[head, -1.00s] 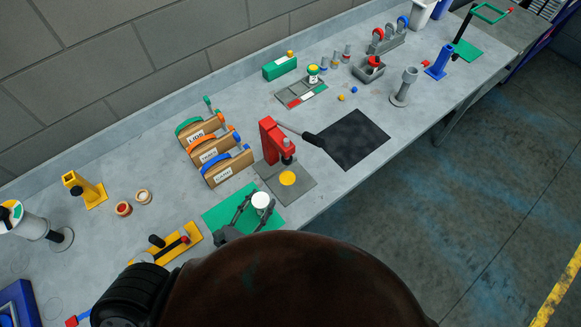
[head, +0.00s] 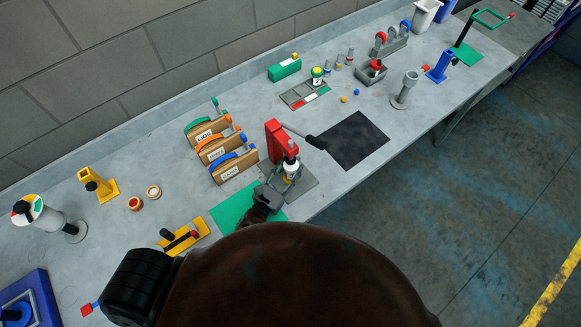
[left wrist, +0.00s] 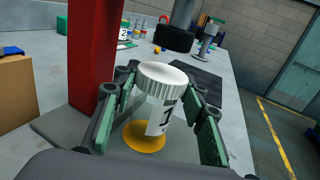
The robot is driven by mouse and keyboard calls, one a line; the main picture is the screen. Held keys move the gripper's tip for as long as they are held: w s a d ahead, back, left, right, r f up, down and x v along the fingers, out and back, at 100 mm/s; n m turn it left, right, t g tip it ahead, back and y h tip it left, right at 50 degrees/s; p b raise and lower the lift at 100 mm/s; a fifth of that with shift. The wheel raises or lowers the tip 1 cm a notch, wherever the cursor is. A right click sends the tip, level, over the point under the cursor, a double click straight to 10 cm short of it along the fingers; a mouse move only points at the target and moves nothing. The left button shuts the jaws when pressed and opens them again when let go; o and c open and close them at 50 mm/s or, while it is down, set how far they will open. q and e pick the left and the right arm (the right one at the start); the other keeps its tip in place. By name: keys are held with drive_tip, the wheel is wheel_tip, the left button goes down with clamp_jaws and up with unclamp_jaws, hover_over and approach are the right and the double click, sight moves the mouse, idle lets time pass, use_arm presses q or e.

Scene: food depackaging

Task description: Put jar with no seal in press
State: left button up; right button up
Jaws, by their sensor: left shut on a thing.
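The jar (left wrist: 160,98) is clear with a white ribbed lid and a label with a black mark. My left gripper (left wrist: 160,112) is shut on it, a green-padded finger on each side. In the left wrist view the jar is upright over the yellow disc (left wrist: 143,137) of the press base; I cannot tell whether it touches. The red press (head: 275,140) stands beside it, its black ram head (left wrist: 174,40) above and slightly behind the lid. In the head view my left gripper (head: 284,185) is at the press and partly hides the jar. My right gripper is not in view.
Wooden label holders (head: 226,160) with coloured tops stand left of the press. A green mat (head: 232,206) lies in front, a black mat (head: 352,140) to the right. The press handle (head: 308,137) reaches toward the black mat. A yellow fixture (head: 186,236) stands at the lower left.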

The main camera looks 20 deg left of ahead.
use_arm(q)
drive_tip(key=shift+f, duration=0.45)
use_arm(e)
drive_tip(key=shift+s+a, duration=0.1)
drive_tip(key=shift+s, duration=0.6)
use_arm(q)
drive_tip(key=shift+f, duration=0.1)
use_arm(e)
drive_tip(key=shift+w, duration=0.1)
use_arm(q)
drive_tip(key=o, duration=0.8)
drive_tip(key=shift+c, duration=0.2)
drive_tip(key=o, duration=0.4)
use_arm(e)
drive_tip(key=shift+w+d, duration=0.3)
